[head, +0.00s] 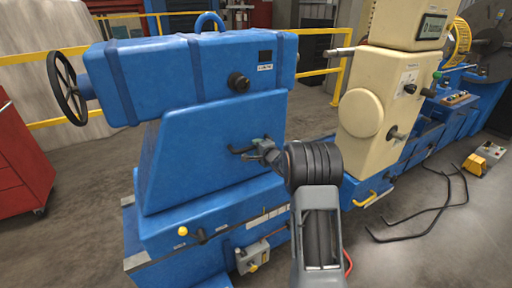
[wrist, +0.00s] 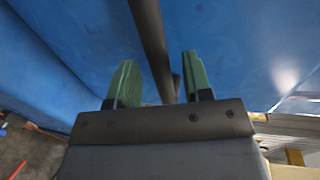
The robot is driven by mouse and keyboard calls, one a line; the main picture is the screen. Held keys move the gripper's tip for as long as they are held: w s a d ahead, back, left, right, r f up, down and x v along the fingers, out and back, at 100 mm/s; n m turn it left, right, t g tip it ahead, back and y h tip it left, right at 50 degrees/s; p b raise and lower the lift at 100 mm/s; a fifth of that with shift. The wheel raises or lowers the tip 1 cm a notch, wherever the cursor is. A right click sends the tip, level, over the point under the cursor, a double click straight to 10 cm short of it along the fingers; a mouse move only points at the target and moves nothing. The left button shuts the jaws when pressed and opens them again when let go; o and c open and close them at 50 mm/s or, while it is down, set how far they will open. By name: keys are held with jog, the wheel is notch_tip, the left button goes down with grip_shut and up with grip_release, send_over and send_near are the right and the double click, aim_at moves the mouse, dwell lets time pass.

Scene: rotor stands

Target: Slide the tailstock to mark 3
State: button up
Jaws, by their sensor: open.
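The tailstock (head: 205,140) is the large blue casting at left in the head view, with a black handwheel (head: 67,88) on its left end. It stands upright on a blue bed (head: 165,235) with a pale scale strip (head: 265,217) along its front; the mark numbers are too small to read. A dark lever (head: 242,151) sticks out of the tailstock's front face. My gripper (wrist: 157,82) is open at this face, with green pads. A dark bar (wrist: 152,45) passes between the fingers in the wrist view, apart from both pads. My arm hides part of the bed.
A cream headstock (head: 372,105) stands to the right on the same bed. Yellow railings (head: 60,55) run behind. A red cabinet (head: 20,165) is at left. Bent black rods (head: 425,205) and a yellow pedal (head: 474,163) lie on the floor at right. A small switch box (head: 252,257) sits low on the bed front.

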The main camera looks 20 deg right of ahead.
jog(key=shift+x, duration=1)
grip_shut()
